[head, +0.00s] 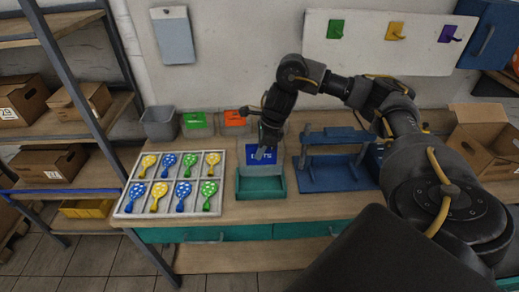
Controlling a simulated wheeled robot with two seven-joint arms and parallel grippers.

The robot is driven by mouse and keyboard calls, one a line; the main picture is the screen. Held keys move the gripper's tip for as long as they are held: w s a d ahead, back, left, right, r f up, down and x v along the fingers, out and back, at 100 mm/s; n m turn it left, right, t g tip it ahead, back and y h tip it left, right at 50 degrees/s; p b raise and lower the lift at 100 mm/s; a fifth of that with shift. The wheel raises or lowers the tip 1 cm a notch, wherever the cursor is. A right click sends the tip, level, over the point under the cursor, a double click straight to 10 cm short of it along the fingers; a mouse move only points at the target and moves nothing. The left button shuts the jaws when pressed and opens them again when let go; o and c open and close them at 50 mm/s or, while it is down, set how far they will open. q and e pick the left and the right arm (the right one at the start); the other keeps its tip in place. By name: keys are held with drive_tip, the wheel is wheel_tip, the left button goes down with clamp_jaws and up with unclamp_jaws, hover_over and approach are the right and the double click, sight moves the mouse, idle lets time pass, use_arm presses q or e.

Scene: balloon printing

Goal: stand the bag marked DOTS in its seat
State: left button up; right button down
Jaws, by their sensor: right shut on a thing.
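The bag marked DOTS (278,155) has a blue label with white letters, partly covered by my gripper. My right gripper (265,150) is shut on this bag. It holds the bag upright at the back edge of a teal open tray (262,195) on the workbench. I cannot tell whether the bag's bottom touches anything. Two bags with a green label (195,121) and an orange label (236,118) stand at the back of the bench, left of my gripper. The seat for the DOTS bag cannot be made out clearly. My left gripper is not in view.
A pale compartment tray (120,210) with several yellow, blue and green dotted balloon-shaped pieces lies to the left. A grey bin (159,123) stands behind it. A blue press-like stand (340,180) is close on the right. A cardboard box (485,135) is at far right.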

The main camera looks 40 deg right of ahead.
sight(258, 175)
drive_tip(key=shift+f+b, duration=4.85)
drive_tip(key=shift+f, duration=0.3)
drive_tip(key=c, duration=1.4)
unclamp_jaws()
wheel_tip(258, 175, up, 7)
drive_tip(key=s+a+p, duration=0.2)
drive_tip(key=p, duration=0.5)
drive_tip(key=shift+s, duration=0.2)
drive_tip(key=shift+w, duration=0.1)
